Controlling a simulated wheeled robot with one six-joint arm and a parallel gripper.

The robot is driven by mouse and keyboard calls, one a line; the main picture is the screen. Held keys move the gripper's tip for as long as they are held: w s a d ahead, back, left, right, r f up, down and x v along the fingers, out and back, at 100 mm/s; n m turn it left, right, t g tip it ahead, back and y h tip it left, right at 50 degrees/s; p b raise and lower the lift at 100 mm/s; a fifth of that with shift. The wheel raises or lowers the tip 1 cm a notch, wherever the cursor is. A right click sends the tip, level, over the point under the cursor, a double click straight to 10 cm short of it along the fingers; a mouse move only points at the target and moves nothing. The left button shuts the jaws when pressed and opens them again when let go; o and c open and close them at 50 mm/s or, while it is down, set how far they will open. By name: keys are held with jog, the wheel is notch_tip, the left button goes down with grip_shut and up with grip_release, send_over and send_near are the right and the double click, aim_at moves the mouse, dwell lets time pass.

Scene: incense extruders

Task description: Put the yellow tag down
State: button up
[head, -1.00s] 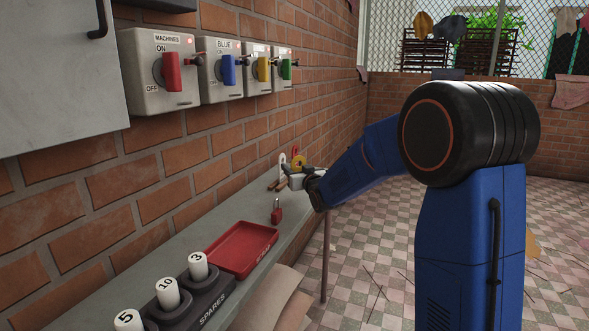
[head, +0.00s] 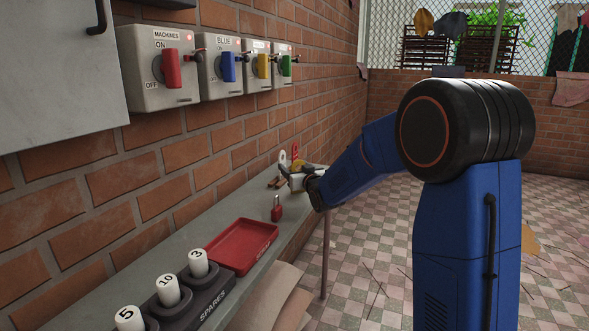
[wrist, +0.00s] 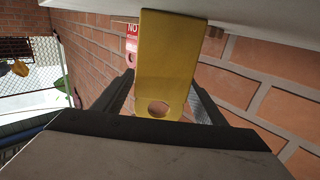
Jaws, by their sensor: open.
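The yellow tag (wrist: 167,60) is a flat strip with a round hole near its close end. It lies between the fingers of my gripper (wrist: 164,98) in the wrist view, with a gap visible on both sides. My gripper (head: 286,171) is open at the far end of the grey shelf (head: 290,215). In the head view only a small yellow bit (head: 312,166) shows behind the gripper. I cannot tell whether the tag touches the shelf.
A red tag (wrist: 131,45) and a white tag (head: 282,158) stand close by the gripper. A red padlock (head: 277,212), a red tray (head: 240,247) and a SPARES rack (head: 205,300) are nearer. Switch boxes (head: 160,68) hang on the brick wall.

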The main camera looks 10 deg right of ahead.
jog(key=shift+r, duration=0.45)
jog(key=s, duration=0.4)
jog(key=s+d, duration=0.1)
jog(key=s, duration=0.3)
jog(key=s+d, duration=0.1)
jog(key=s, duration=0.3)
jog(key=shift+s+r, duration=0.1)
jog(key=shift+s, duration=0.1)
jog(key=s+d+f+g+h, duration=0.1)
jog(key=s+f+g, duration=0.3)
jog(key=s, duration=1.1)
jog(key=s+d+f+m+g+h, duration=0.1)
jog(key=s+f+g, duration=0.3)
jog(key=s, duration=1.1)
jog(key=s+d+f+g, duration=0.2)
jog(key=s+g, duration=0.3)
jog(key=s, duration=1.1)
jog(key=shift+f+m+h, duration=0.4)
jog(key=shift+f, duration=0.5)
